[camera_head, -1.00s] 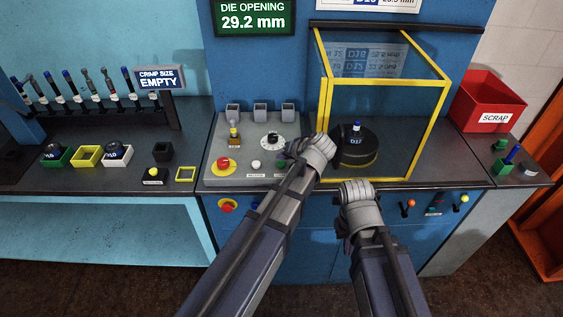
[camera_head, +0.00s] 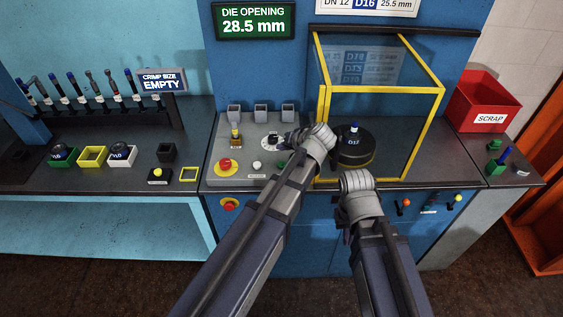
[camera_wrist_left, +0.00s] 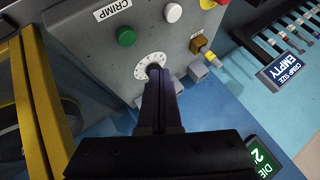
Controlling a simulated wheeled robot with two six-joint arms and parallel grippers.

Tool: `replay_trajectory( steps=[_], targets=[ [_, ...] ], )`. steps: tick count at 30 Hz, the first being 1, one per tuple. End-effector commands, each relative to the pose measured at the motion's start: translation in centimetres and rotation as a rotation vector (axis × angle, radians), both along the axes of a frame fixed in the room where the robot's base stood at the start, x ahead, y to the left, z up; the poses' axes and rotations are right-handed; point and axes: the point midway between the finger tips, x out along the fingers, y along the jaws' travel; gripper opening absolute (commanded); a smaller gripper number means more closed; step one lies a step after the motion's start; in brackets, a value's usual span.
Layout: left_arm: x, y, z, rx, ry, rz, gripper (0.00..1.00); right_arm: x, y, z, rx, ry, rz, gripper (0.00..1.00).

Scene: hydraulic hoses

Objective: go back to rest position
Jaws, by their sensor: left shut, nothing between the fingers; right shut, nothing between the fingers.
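My left gripper (camera_head: 290,138) is shut and empty, its dark fingers at the white dial (camera_head: 270,143) on the grey control panel. In the left wrist view the shut fingers (camera_wrist_left: 156,75) overlap the knob of the dial (camera_wrist_left: 139,88); whether they touch it I cannot tell. My right gripper (camera_head: 357,181) is in front of the bench edge, below the yellow-framed guard. Its fingers are mostly hidden behind its wrist, and it holds nothing visible. The green display (camera_head: 254,22) reads die opening 28.5 mm.
The yellow-framed clear guard (camera_head: 437,110) encloses a dark round die unit (camera_head: 352,150) just right of my left gripper. A red emergency button (camera_head: 224,167) is on the panel. A red scrap bin (camera_head: 483,100) stands at right. Open floor (camera_head: 480,290) lies in front.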

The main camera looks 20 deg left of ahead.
Motion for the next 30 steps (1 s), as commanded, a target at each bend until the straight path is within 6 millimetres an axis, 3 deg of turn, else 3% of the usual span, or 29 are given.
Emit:
replay_trajectory(
  steps=[16, 19, 23, 30],
  targets=[
    [0.0, 0.0, 0.0, 0.0, 0.0, 0.0, 0.0, 0.0, 0.0, 0.0, 0.0, 0.0, 0.0, 0.0],
    [-0.7, -0.3, -0.3, -0.011, 0.018, -0.005, 0.0, 0.0, 0.0, 0.0, 0.0, 0.0, 0.0, 0.0],
    [-5.0, -2.5, -2.2, -0.079, 0.136, -0.048, 0.0, 0.0, 0.0, 0.0, 0.0, 0.0, 0.0, 0.0],
    [-16.6, -8.8, -5.8, -0.28, 0.477, -0.231, 0.0, 0.0, 0.0, 0.0, 0.0, 0.0, 0.0, 0.0]
  ],
)
